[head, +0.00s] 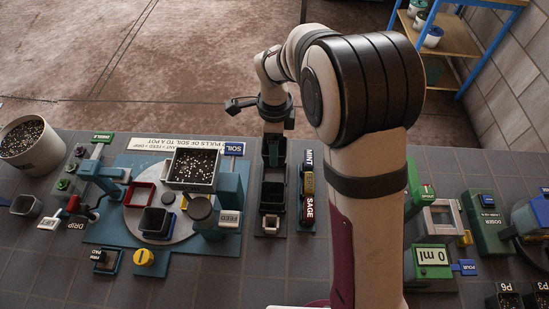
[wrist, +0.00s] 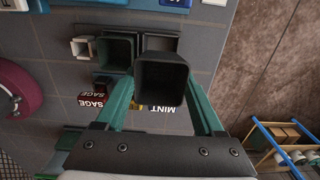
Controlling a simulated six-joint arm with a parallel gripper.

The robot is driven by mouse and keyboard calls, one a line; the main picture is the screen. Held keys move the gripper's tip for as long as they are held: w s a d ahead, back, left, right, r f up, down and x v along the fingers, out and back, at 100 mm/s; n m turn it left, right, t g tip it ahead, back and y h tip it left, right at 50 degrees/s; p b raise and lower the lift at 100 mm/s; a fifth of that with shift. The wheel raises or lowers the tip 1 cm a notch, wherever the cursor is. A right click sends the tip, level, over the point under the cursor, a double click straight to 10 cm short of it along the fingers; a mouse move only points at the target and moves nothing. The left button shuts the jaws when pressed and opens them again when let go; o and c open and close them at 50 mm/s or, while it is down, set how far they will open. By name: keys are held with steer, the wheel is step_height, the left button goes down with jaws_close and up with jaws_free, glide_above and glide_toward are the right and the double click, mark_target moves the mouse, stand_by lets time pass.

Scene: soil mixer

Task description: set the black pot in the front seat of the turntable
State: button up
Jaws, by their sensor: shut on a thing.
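My gripper (head: 273,150) is above the back of the pot rack (head: 258,228), right of the turntable. In the wrist view its green fingers are shut on a black pot (wrist: 162,80), which is square, open-topped and looks empty. In the head view that pot is mostly hidden by the gripper. The round grey turntable (head: 185,228) carries a red square seat (head: 131,196) at its left. A dark, blue-edged square (head: 153,222) is at its front; I cannot tell whether it is a bare seat or holds a pot. A soil hopper (head: 193,168) covers the back.
The blue feed post (head: 229,190) stands between rack and turntable. A yellow button (head: 144,257) is in front.

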steer(key=shift+r, duration=0.7)
steer(key=s+d+r+n, duration=0.2)
steer(key=d+r+n, duration=0.7)
steer(key=r+n, duration=0.55)
steer(key=w+a+f+m, duration=0.3)
steer(key=a+f, duration=0.1)
steer(key=a, duration=0.5)
steer(key=w+a+f+m, duration=0.3)
steer(key=a+m, duration=0.1)
steer(key=a, duration=0.6)
steer(key=s+a+f+m, duration=0.3)
steer(key=a+f+m, duration=0.15)
steer(key=a, duration=0.45)
steer(key=s+a+f+m, duration=0.25)
steer(key=a+f, duration=0.35)
steer(key=a, duration=0.3)
steer(key=shift+m, duration=0.25)
steer(key=shift+w+d+f, duration=0.15)
steer(key=shift+f, duration=1.3)
steer(key=shift+w+d+f, duration=0.1)
steer(key=shift+f, duration=1.35)
